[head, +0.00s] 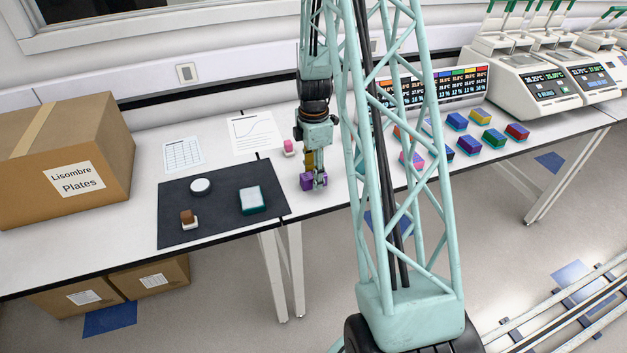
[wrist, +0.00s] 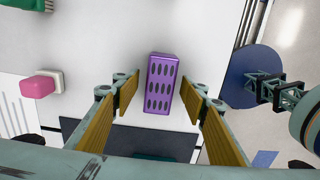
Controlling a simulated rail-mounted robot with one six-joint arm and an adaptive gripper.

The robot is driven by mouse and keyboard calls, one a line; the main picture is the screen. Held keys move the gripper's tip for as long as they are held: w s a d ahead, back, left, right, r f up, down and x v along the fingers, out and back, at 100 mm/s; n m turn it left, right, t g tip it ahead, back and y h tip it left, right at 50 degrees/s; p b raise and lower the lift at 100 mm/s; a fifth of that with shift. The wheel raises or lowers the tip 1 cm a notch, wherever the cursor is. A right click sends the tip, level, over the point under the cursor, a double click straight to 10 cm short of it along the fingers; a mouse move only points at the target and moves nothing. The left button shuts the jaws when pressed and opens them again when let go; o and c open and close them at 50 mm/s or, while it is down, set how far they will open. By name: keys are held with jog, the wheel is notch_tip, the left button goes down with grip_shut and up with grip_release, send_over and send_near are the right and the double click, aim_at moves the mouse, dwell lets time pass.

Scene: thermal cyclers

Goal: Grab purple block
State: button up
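The purple block (head: 306,182) is on the white bench, just right of the dark mat in the head view. In the wrist view the purple block (wrist: 162,86), with rows of dark oval holes on top, lies between the fingers. My gripper (head: 315,176) points down at the block and partly hides it. In the wrist view my gripper (wrist: 162,97) is open, with a yellow-padded finger on each side. A gap shows between each finger and the block.
A pink item on a white base (head: 289,147) stands behind the block. The dark mat (head: 222,219) holds a teal-edged block (head: 252,200), a white round item (head: 201,186) and a brown item (head: 188,217). Several coloured blocks (head: 494,138) stand right. The bench's front edge is close.

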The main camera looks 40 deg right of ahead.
jog(key=shift+c, duration=0.3)
jog(key=c, duration=1)
jog(key=shift+r, duration=0.15)
jog(key=shift+r, duration=1.6)
jog(key=s+a, duration=0.3)
jog(key=s, duration=0.1)
jog(key=s+a+r+b, duration=0.1)
jog(key=s+a, duration=0.2)
jog(key=s, duration=0.1)
jog(key=s+a, duration=0.3)
jog(key=s, duration=0.2)
jog(key=shift+a+r+b, duration=0.25)
jog(key=shift+b, duration=0.05)
